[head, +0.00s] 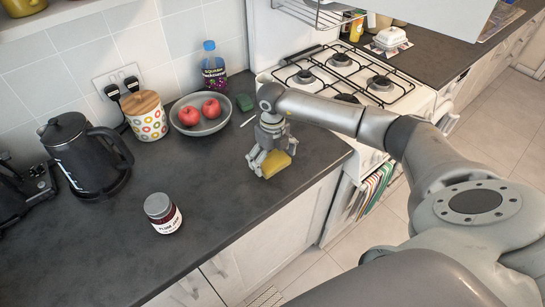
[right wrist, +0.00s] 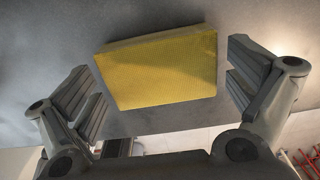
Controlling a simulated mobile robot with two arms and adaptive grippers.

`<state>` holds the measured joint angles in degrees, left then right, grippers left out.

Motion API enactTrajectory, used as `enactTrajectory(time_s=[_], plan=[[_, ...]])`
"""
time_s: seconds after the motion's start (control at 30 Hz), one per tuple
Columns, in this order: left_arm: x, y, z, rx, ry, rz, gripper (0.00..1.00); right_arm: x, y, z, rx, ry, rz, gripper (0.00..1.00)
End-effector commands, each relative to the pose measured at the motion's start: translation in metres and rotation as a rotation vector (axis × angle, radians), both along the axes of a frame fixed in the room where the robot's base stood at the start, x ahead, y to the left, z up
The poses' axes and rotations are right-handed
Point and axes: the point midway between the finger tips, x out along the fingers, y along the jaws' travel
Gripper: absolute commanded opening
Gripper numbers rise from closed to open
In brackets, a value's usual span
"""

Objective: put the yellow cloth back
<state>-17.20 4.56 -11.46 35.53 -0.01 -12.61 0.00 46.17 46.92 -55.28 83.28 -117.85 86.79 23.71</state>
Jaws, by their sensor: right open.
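The yellow cloth (head: 275,164) is a folded block lying on the dark counter (head: 130,245) near its front edge, in the head view. My right gripper (head: 265,163) is over it, pointing down. In the right wrist view the cloth (right wrist: 158,70) sits between the two open fingers of my right gripper (right wrist: 168,90). In the head view the fingers partly hide the cloth. My left gripper is not in view.
A jam jar (head: 162,213) stands left of the gripper. The stove (head: 350,80) is right. Bare counter lies around the jar.

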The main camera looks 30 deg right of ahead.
Motion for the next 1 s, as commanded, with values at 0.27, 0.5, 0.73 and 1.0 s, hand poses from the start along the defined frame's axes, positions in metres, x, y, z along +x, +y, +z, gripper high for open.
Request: enactTrajectory(time_s=[0.27,0.5,0.73,1.0], plan=[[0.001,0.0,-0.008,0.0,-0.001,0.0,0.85,0.002,0.0,0.024,0.001,-0.008,0.002,1.0],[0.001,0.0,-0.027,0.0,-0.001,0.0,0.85,0.002,-0.001,0.078,0.0,-0.007,0.001,1.0],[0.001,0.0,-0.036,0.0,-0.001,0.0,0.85,0.001,0.0,0.114,0.0,-0.003,0.001,1.0],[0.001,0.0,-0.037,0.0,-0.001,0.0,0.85,0.001,0.0,0.125,0.0,-0.001,0.0,1.0]])
